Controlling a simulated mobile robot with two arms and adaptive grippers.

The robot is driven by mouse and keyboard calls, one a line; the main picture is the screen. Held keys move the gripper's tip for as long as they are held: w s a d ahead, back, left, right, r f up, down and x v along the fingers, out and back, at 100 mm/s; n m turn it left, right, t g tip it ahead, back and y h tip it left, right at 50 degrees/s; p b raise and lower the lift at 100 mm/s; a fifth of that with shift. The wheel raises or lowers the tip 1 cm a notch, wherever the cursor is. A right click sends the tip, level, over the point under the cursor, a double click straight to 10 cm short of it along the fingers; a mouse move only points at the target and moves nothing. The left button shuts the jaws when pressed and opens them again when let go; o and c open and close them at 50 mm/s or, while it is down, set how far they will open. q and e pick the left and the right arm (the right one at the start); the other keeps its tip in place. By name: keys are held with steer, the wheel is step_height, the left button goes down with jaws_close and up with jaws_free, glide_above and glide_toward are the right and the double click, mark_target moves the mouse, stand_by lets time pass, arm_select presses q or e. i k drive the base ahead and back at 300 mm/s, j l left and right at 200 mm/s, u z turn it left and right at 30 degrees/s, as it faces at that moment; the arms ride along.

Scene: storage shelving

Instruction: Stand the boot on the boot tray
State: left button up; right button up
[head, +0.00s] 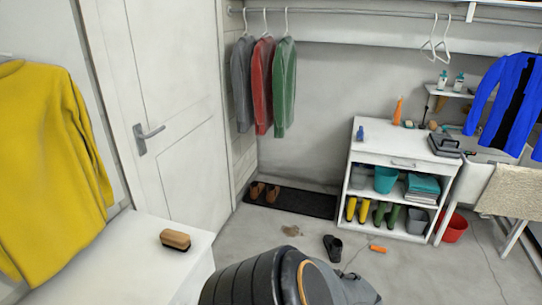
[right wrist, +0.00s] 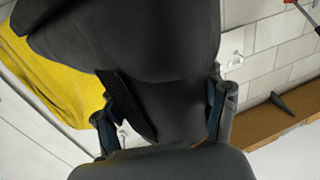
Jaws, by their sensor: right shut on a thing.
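A dark grey boot (right wrist: 130,40) with a black ribbed side panel fills much of the right wrist view. My right gripper (right wrist: 160,115) is shut on it, one finger on each side. Its whole outline and its sole are not clear from this close. The boot tray (head: 312,203) is a low black tray on the floor by the back wall in the head view. A pair of brown shoes (head: 264,191) stands at its left end; the rest of it is bare. My left gripper is not in view, and my right gripper cannot be made out in the head view.
A white shelf unit (head: 400,152) with yellow boots (head: 351,209) and green boots stands right of the tray. A black shoe (head: 333,247) and an orange item (head: 378,249) lie on the floor. A white bench (head: 150,255) with a brush (head: 175,239) is at left.

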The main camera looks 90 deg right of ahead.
mark_target(306, 205)
steer(key=k+z, duration=0.1)
steer(key=z, duration=0.25)
steer(key=k+z, duration=0.1)
steer(key=z, duration=0.3)
steer(key=k+l+z, duration=0.1)
steer(key=z, duration=0.25)
steer(key=l+z, duration=0.1)
steer(key=z, duration=0.35)
steer(key=i+z, duration=0.15)
steer(key=z, duration=0.3)
steer(key=i+l+z, duration=0.1)
steer(key=z, duration=0.75)
steer(key=i+j, duration=0.1)
steer(key=i, duration=1)
steer(key=i+j, duration=0.1)
steer(key=i, duration=1)
steer(key=i+j, duration=0.1)
steer(key=i, duration=1)
steer(key=l+z, duration=0.05)
